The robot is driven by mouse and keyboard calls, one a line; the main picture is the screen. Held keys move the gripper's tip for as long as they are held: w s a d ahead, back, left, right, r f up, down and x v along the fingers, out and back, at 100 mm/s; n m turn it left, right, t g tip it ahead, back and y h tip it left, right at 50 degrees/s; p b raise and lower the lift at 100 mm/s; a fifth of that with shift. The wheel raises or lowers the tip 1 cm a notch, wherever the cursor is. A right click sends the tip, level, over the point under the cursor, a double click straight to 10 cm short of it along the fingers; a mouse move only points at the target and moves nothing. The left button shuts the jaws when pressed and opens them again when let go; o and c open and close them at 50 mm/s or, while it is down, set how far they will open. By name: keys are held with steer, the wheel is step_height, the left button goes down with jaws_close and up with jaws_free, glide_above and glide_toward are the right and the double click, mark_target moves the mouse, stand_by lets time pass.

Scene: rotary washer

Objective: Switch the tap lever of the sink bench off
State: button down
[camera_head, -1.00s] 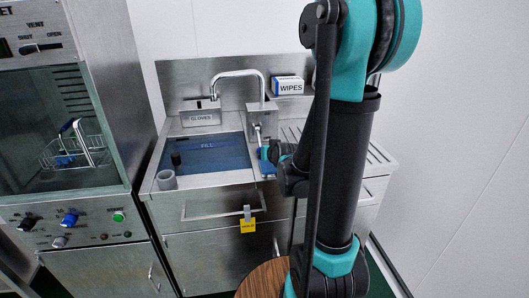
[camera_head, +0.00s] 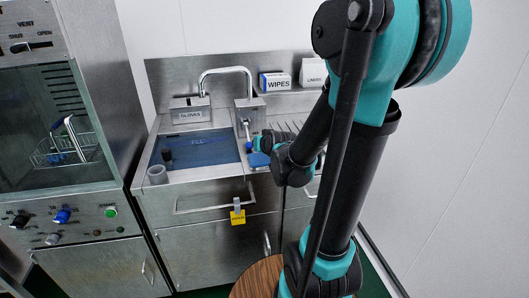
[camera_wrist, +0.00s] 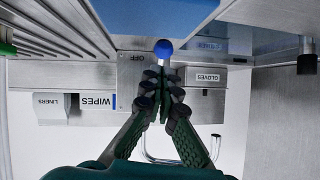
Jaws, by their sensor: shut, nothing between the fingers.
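The tap lever (camera_head: 247,131) is a thin metal stem with a blue ball knob, hanging down from the metal tap box (camera_head: 250,112) beside the sink. In the wrist view, the blue knob (camera_wrist: 163,48) shows just beyond my fingertips, and an OFF label (camera_wrist: 135,57) shows on the box. My gripper (camera_head: 260,143) is beside the knob on its right in the head view. In the wrist view my gripper (camera_wrist: 154,85) has its fingertips together with nothing held. The fingers hide most of the stem there, and I cannot tell whether they touch the lever.
A blue pad (camera_head: 259,160) lies below my gripper. The WIPES box (camera_head: 275,82) and LINERS box (camera_head: 313,73) stand on the shelf. A glass-fronted cabinet (camera_head: 65,125) stands left.

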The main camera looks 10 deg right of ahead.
steer(key=shift+s+d+r, duration=0.15)
steer(key=shift+s+r, duration=0.1)
steer(key=shift+s, duration=0.95)
steer(key=shift+s+d+r, duration=0.15)
steer(key=shift+s+r, duration=0.1)
steer(key=shift+s, duration=0.95)
steer(key=shift+s+d+r, duration=0.15)
steer(key=shift+s+r, duration=0.1)
steer(key=shift+s, duration=0.95)
steer(key=s+d+f+g+h, duration=0.1)
steer(key=s+d+f+g, duration=0.1)
steer(key=s+f+g, duration=0.5)
steer(key=s+f, duration=0.5)
steer(key=s, duration=0.4)
steer(key=shift+d+f+n+g+h, duration=0.2)
steer(key=shift+d+n+g+h, duration=0.05)
steer(key=shift+n+g+h, duration=0.05)
